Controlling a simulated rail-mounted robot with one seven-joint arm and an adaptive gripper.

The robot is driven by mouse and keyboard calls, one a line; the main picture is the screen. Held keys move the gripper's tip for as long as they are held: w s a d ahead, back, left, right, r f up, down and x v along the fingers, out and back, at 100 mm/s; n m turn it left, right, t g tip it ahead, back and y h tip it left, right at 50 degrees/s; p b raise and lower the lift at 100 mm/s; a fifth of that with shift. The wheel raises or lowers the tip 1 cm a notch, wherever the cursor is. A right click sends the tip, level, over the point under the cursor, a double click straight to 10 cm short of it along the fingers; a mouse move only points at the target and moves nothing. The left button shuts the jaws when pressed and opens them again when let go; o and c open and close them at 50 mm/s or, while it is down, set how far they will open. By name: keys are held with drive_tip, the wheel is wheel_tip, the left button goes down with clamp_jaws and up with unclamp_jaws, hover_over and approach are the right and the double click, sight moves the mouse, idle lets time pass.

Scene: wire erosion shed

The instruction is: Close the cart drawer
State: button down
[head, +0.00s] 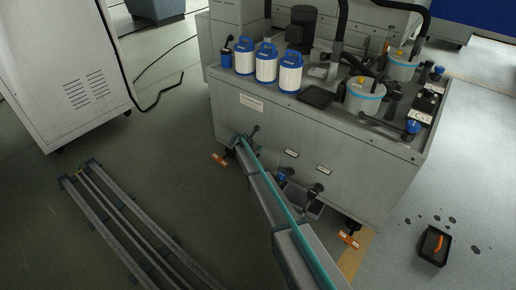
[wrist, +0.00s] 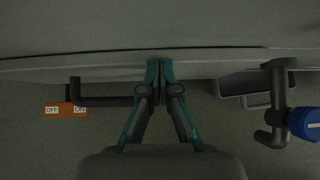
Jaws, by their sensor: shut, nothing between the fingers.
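The grey cart (head: 290,137) stands in the middle of the head view, with its long front panel towards me. I cannot clearly make out a separate drawer or how far it is open. My gripper (head: 243,142) is at the left part of the front panel, partly hidden by my arm. In the wrist view my gripper (wrist: 159,68) has its teal and black fingers together, with nothing between them. The tips are at a pale edge (wrist: 110,66) along the cart front; I cannot tell whether they touch it.
Pipe fittings with a blue cap (wrist: 304,123) and a grey tray (wrist: 245,84) are right of my gripper. An orange brake pedal (wrist: 66,109) is at left. White filters (head: 266,66) stand on the cart. Floor rails (head: 125,215) lie at left. A black tray (head: 434,245) lies at right.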

drive_tip(key=s+a+f+p+v, duration=0.1)
drive_tip(key=v, duration=0.5)
drive_tip(key=s+f+p+v, duration=0.1)
drive_tip(key=p+v, duration=0.1)
drive_tip(key=v, duration=0.5)
drive_tip(key=s+d+f+m+g+y, duration=0.1)
drive_tip(key=s+d+f+m+g, duration=0.35)
drive_tip(key=s, duration=0.95)
drive_tip(key=s+d+f+m+g, duration=0.2)
drive_tip(key=s+d+f+m, duration=0.3)
drive_tip(key=s+m, duration=0.6)
drive_tip(key=s+d+f+m+g+y, duration=0.1)
drive_tip(key=s+d+f+m+g, duration=0.3)
drive_tip(key=s, duration=1.2)
drive_tip(key=s+d+r+m+g+y, duration=0.1)
drive_tip(key=s+d+m+g+y, duration=0.2)
drive_tip(key=s, duration=1.6)
drive_tip(key=s+d+m+g+y, duration=0.1)
drive_tip(key=s+d+m+g, duration=0.35)
drive_tip(key=s, duration=1.35)
drive_tip(key=w+r+m+t+p, duration=0.1)
drive_tip(key=w+r+t+p, duration=0.3)
drive_tip(key=r+p, duration=1.1)
drive_tip(key=p, duration=0.3)
drive_tip(key=shift+r, duration=0.4)
